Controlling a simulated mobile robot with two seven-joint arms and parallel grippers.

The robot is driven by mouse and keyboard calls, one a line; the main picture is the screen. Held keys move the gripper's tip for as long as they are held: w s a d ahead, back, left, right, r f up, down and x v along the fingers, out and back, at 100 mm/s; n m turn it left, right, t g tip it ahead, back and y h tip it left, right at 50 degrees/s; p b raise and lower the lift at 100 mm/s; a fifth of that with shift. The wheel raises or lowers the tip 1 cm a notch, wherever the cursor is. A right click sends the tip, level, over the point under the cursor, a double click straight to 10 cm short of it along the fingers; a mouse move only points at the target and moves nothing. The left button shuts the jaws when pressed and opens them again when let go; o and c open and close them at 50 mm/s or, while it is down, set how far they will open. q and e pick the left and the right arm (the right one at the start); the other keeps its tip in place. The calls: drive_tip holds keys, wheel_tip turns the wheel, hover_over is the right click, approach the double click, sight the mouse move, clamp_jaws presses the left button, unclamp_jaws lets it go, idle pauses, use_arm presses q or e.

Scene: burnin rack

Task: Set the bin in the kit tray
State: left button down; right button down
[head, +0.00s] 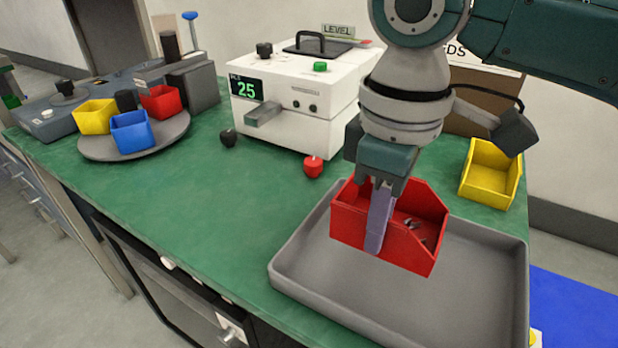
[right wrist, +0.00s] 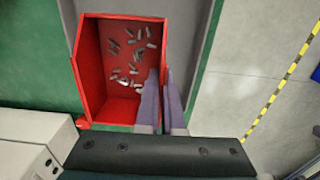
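A red open bin (head: 345,222) with small metal parts inside is over the grey kit tray (head: 478,270), toward its back left part. It also shows in the right wrist view (right wrist: 88,65), with the loose parts on its floor. I cannot tell whether its base touches the tray floor. My right gripper (head: 380,215) points down at the bin, its fingers on either side of one bin wall. The right wrist view shows both fingers (right wrist: 160,105) close together at that wall. My left gripper is not in view.
A yellow bin (head: 490,175) stands behind the tray at right. A round turntable (head: 95,150) at left holds small bins. Green bench is clear between.

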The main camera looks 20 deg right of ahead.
drive_tip(key=shift+f+b, duration=0.55)
drive_tip(key=shift+f, duration=2.35)
drive_tip(key=shift+f, duration=0.15)
drive_tip(key=c, duration=1.1)
unclamp_jaws()
drive_tip(key=shift+o, duration=0.2)
